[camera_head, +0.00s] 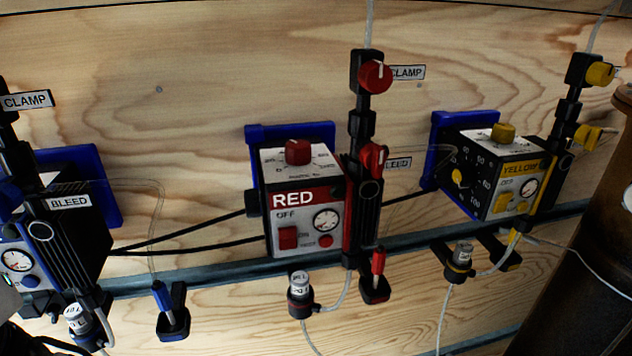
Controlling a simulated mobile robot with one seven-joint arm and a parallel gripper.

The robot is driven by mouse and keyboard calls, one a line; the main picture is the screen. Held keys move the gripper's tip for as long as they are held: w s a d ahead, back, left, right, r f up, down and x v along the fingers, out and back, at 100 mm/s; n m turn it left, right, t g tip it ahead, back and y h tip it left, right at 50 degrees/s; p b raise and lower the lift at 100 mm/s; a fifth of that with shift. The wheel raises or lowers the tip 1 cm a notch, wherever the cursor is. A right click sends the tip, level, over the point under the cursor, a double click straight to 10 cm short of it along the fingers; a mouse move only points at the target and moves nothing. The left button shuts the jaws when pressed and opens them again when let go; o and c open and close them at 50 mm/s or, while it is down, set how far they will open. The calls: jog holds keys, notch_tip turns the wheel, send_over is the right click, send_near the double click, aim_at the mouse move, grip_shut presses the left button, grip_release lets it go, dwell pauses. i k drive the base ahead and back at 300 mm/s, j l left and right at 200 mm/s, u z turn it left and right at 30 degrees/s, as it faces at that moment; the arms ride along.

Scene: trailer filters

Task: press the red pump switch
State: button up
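The red pump (305,205) is a box with a white top, a red knob above, and a front labelled "RED". It is mounted on the wooden wall at the middle of the view. Its red switch (288,238) is a rocker at the lower left of the front, below "OFF" and beside "ON". A round gauge (326,220) and a small red button (326,241) are to its right. Which way the switch is set is too small to tell. I do not see my gripper in this view.
A blue pump (50,240) is at the left and a yellow pump (500,180) at the right. The red clamp knob (375,76) and bleed knob (373,157) are right of the red pump. A brown cylinder (590,250) fills the right edge. Tubes hang below.

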aim_at(287, 235)
jog(key=k+j+z, duration=0.1)
jog(key=z, duration=0.3)
jog(key=k+z, duration=0.25)
jog(key=z, duration=0.15)
jog(key=k+z, duration=0.2)
jog(key=z, duration=0.2)
